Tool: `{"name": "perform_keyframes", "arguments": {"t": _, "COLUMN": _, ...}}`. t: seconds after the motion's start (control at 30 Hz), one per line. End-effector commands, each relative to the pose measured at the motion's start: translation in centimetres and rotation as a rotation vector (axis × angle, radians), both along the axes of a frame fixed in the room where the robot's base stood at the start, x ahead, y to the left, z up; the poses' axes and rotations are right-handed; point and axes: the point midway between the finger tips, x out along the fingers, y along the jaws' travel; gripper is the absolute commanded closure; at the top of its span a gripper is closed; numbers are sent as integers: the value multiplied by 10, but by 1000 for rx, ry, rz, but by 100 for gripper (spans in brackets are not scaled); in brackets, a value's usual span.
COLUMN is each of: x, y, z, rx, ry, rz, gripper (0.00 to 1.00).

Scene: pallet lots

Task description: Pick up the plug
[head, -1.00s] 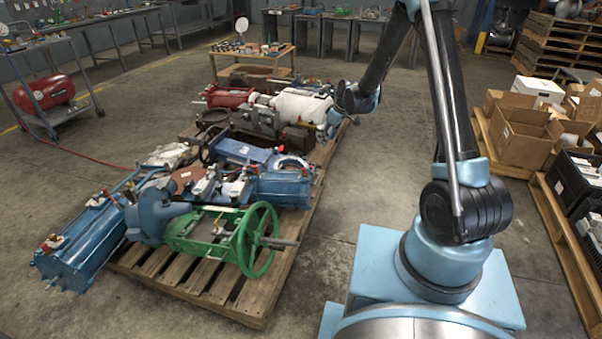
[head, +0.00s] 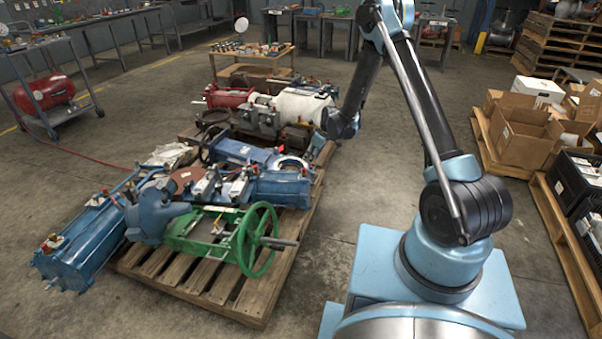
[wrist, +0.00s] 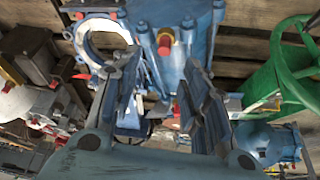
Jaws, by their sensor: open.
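My gripper (wrist: 163,75) is open in the wrist view, its two dark fingers apart with nothing held between them. Past the fingertips is a blue valve body (wrist: 200,45) with a red-capped plug (wrist: 165,42) on its face. A smaller red piece (wrist: 176,109) shows between the fingers, lower in the picture; I cannot tell which of these red parts is the task's plug. In the head view the end of my arm hangs over the right edge of the loaded pallet (head: 300,225), and the fingers cannot be made out there.
The pallet is crowded with blue valves, a green yoke with a handwheel (head: 262,240), and red and white parts. A wooden cart (head: 252,58) stands behind it. Cardboard boxes (head: 527,137) and black crates (head: 574,182) stand on pallets at right. The floor between is clear.

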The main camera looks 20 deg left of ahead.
Motion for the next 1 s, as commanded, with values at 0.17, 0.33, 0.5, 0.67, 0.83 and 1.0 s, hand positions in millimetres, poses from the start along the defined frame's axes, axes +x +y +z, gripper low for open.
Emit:
{"name": "perform_keyframes", "arguments": {"t": 0.17, "x": 3, "y": 9, "z": -22, "rx": 0, "ry": 0, "rz": 1, "gripper": 59}}
{"name": "perform_keyframes", "arguments": {"t": 0.33, "x": 4, "y": 14, "z": -34, "rx": 0, "ry": 0, "rz": 1, "gripper": 59}}
{"name": "perform_keyframes", "arguments": {"t": 0.5, "x": 5, "y": 15, "z": -39, "rx": 0, "ry": 0, "rz": 1, "gripper": 59}}
{"name": "perform_keyframes", "arguments": {"t": 0.67, "x": 4, "y": 20, "z": -48, "rx": 0, "ry": -1, "rz": 2, "gripper": 59}}
{"name": "perform_keyframes", "arguments": {"t": 0.83, "x": 4, "y": 29, "z": -67, "rx": 0, "ry": 0, "rz": 1, "gripper": 59}}
{"name": "perform_keyframes", "arguments": {"t": 1.0, "x": 6, "y": 34, "z": -83, "rx": 0, "ry": 0, "rz": 0, "gripper": 59}}
